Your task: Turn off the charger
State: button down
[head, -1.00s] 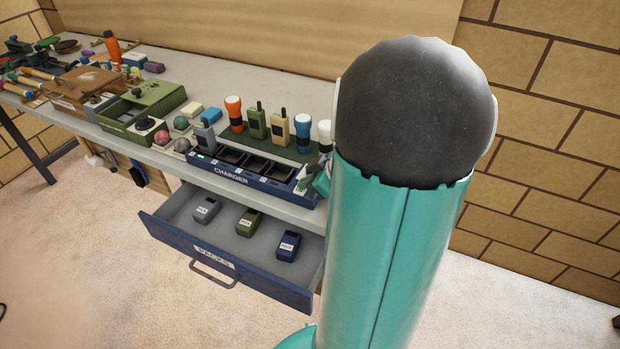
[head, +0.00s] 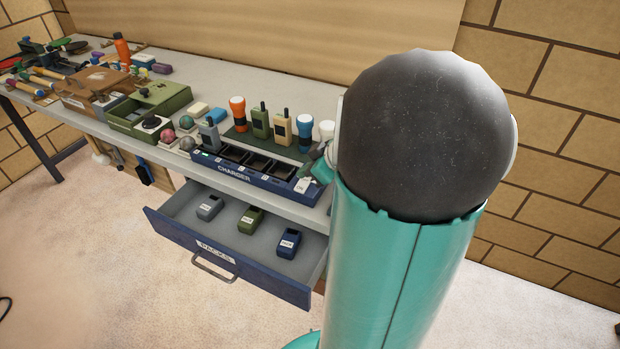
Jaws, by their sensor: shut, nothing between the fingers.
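The charger (head: 232,174) is a long dark blue unit at the front edge of the bench, with "CHARGER" on its face. A grey radio (head: 209,135) stands at its left end by a small green light, and the other bays look empty. A white marked patch (head: 303,185) shows at its right end. My gripper (head: 317,166) is at this right end, just above and behind the patch. It is shut and empty, small in view and partly hidden by my arm. I cannot tell whether it touches the charger.
An open blue drawer (head: 220,255) below juts out, holding grey, green and blue packs. Torches and radios stand on a green mat (head: 240,139) behind the charger. A green box (head: 150,112) and a brown case (head: 95,88) lie left. My arm hides the bench's right end.

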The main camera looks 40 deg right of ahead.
jog(key=v, duration=0.9)
jog(key=shift+s, duration=0.3)
jog(key=shift+a+r, duration=0.1)
jog(key=shift+a, duration=0.05)
